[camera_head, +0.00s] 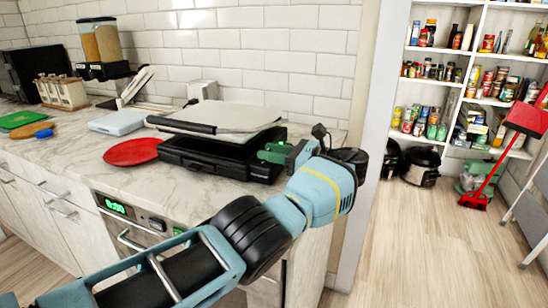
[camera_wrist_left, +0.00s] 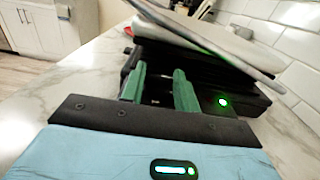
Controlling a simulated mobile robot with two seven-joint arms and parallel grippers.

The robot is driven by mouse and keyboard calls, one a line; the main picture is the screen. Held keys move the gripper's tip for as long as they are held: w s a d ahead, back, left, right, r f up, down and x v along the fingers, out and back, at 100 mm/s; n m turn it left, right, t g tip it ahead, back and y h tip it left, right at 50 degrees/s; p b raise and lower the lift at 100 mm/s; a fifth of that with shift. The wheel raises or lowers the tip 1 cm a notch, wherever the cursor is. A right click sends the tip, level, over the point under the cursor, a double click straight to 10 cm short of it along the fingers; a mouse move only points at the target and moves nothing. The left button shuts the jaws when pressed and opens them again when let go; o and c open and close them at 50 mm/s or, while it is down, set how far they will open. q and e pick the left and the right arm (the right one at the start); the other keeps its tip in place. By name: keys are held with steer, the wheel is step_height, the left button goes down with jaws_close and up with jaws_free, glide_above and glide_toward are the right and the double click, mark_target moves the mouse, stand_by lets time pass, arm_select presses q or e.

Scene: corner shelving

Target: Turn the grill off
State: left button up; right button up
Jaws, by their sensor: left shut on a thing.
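The grill (camera_head: 222,148) is a black contact grill with a pale lid, tilted partly open, on the marble counter. My left gripper (camera_head: 274,152), with green fingers, is at the grill's right side. In the left wrist view the fingers (camera_wrist_left: 160,92) point at the black side of the grill's base and are shut on a small part there, mostly hidden between them. A round green light (camera_wrist_left: 223,101) glows on the grill's side, just right of the fingers. The lid (camera_wrist_left: 200,35) slants above them. My right gripper is not in view.
A red plate (camera_head: 132,152) lies left of the grill, with a pale blue-white box (camera_head: 117,122) behind it. A white tiled wall (camera_head: 260,50) stands close behind. The counter's right end is just past the grill. Pantry shelves (camera_head: 475,88) stand further right.

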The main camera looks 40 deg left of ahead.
arm_select(q)
steer(key=shift+r, duration=0.1)
stand_by(0.4)
steer(key=o, duration=1)
steer(key=shift+a, duration=0.1)
